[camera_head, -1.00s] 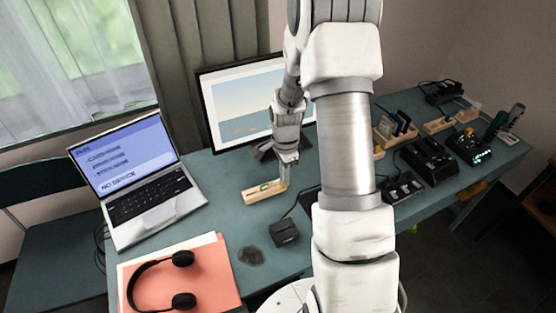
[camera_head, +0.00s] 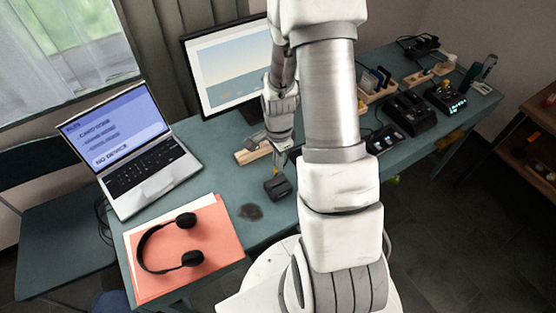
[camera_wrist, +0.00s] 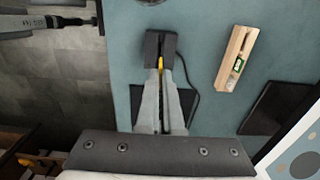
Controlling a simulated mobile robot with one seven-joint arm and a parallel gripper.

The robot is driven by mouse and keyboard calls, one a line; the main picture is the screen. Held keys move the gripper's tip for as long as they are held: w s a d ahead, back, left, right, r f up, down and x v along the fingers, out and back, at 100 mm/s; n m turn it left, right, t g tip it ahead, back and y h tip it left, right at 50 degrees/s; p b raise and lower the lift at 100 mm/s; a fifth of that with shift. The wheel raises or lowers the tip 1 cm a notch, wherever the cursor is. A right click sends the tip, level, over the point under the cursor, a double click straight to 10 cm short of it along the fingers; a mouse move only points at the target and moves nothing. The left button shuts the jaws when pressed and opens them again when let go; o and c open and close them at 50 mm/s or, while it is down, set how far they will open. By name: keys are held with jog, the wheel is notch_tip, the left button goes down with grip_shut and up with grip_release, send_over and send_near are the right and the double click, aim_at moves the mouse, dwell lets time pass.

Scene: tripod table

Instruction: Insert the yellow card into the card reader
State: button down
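The card reader (camera_head: 278,187) is a small black box on the teal table, left of my arm in the head view. In the wrist view the reader (camera_wrist: 153,47) lies just ahead of my fingertips, with a dark slot facing them. My gripper (camera_wrist: 161,78) has its two grey fingers close together around the yellow card (camera_wrist: 161,64), of which only a thin yellow strip shows. The strip meets the reader's near edge in that view; I cannot tell whether it is inside the slot. In the head view my gripper (camera_head: 280,160) is just above the reader.
A wooden bar (camera_wrist: 232,72) with a green insert lies right of the reader in the wrist view. A cable loops beside the reader. A laptop (camera_head: 136,160), headphones (camera_head: 165,243) on folders and a monitor (camera_head: 230,65) surround the spot. Trays and devices stand at the right.

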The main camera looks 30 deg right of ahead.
jog(key=b, duration=0.5)
send_over(278, 179)
jog(key=s, duration=0.2)
jog(key=f, duration=0.4)
jog(key=a+f, duration=0.1)
jog(key=shift+w+f, duration=0.1)
jog(key=shift+f, duration=0.3)
jog(key=shift+f+b, duration=1.6)
jog(key=shift+b, duration=0.2)
dwell(0.8)
jog(key=c, duration=1)
grip_release()
jog(key=shift+r, duration=0.1)
notch_tip(278, 179, up, 17)
jog(key=p, duration=0.2)
jog(key=shift+r+p, duration=0.2)
jog(key=shift+p, duration=0.1)
